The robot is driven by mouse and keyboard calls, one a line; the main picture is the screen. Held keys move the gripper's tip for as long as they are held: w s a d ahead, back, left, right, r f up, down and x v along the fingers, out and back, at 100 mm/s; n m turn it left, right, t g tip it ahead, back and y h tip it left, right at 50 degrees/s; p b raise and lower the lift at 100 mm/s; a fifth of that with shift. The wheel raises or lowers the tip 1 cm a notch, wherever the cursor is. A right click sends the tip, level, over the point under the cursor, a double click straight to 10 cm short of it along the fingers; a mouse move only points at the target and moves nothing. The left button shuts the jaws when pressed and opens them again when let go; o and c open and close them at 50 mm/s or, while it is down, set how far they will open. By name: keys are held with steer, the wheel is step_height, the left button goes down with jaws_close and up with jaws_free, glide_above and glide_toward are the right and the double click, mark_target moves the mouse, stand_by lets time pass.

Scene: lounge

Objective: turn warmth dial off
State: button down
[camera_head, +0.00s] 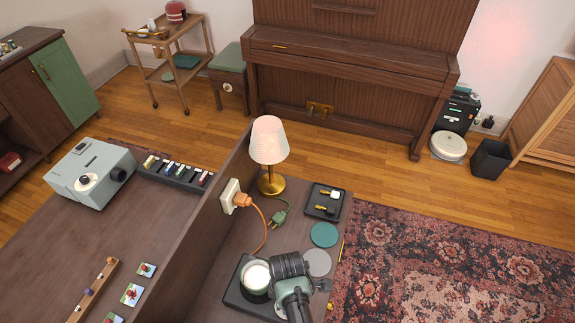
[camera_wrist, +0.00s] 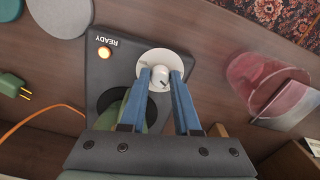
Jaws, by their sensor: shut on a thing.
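The warmer (camera_wrist: 112,75) is a dark flat box marked READY, with a lit orange lamp (camera_wrist: 105,53) in the wrist view. Its warmth dial (camera_wrist: 162,78) is a small white knob on a pale round plate. My gripper (camera_wrist: 161,80) has its blue fingers on either side of the knob, shut on it. A green jar (camera_wrist: 138,112) on the warmer's dark round plate is mostly hidden by my gripper. In the head view the warmer (camera_head: 234,298) carries the jar with pale contents (camera_head: 256,276); my arm hides the dial there.
A pink glass-like object (camera_wrist: 262,82) stands beside the warmer. Grey (camera_head: 317,263) and teal (camera_head: 323,235) coasters lie behind it. An orange plug (camera_head: 243,200) sits in the outlet (camera_head: 229,194); a green plug (camera_head: 277,219) lies loose near the lamp (camera_head: 269,142) and black tray (camera_head: 313,211).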

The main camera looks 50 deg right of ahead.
steer(key=n, duration=0.4)
steer(key=shift+w+r+n, duration=0.1)
steer(key=shift+w+n, duration=0.05)
steer(key=shift+n, duration=0.15)
steer(key=shift+n+p, duration=0.35)
steer(key=shift+n, duration=1.65)
steer(key=c, duration=0.6)
jaws_free()
steer(key=shift+r+p, duration=5)
steer(key=shift+r, duration=1.4)
